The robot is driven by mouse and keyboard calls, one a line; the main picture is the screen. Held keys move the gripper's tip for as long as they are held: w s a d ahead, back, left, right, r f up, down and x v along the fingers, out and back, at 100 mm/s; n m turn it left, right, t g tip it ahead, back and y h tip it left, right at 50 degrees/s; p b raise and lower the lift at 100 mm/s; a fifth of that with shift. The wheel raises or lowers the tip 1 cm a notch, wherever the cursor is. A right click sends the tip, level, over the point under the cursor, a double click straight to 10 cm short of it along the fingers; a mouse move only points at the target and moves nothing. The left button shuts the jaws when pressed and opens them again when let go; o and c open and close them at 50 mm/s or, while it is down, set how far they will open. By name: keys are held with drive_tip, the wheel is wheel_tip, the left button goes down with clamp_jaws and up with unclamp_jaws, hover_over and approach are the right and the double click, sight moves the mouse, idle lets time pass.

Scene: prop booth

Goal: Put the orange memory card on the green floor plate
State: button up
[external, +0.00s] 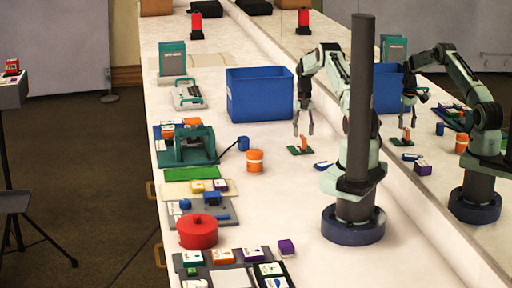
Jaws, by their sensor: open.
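A small orange piece (304,142), which looks like the orange memory card, stands upright on a flat green plate (294,150) on the white table. My gripper (303,130) points down just above them, its two fingers open and apart on either side of the orange piece's top. I cannot tell whether the fingers touch it. The piece is too small here to read any marking.
A blue bin (260,95) stands behind and left of my gripper. An orange tub (255,161) and a small blue-and-white box (322,165) are nearby. Trays and a red pot (197,232) line the left edge. A mirror along the right reflects the arm and table.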

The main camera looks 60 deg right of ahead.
sight(302, 136)
wheel_tip(302, 136, up, 7)
drive_tip(key=shift+r, duration=0.1)
drive_tip(key=shift+w+a+r, duration=0.1)
drive_tip(key=shift+a+r, duration=0.2)
drive_tip(key=s+a+r+n, duration=0.25)
drive_tip(key=a+r, duration=0.45)
drive_tip(key=a, duration=0.5)
drive_tip(key=s+a+r+n, duration=0.25)
drive_tip(key=a+r, duration=0.45)
drive_tip(key=a, duration=0.6)
drive_tip(key=s+a+f+n, duration=0.1)
drive_tip(key=s+a+n, duration=0.1)
drive_tip(key=s+a, duration=0.4)
drive_tip(key=s+a+f+n, duration=0.2)
drive_tip(key=s+a, duration=0.5)
drive_tip(key=s, duration=0.6)
drive_tip(key=shift+a+n+y, duration=0.15)
drive_tip(key=shift+n+y, duration=0.25)
drive_tip(key=shift+n, duration=0.2)
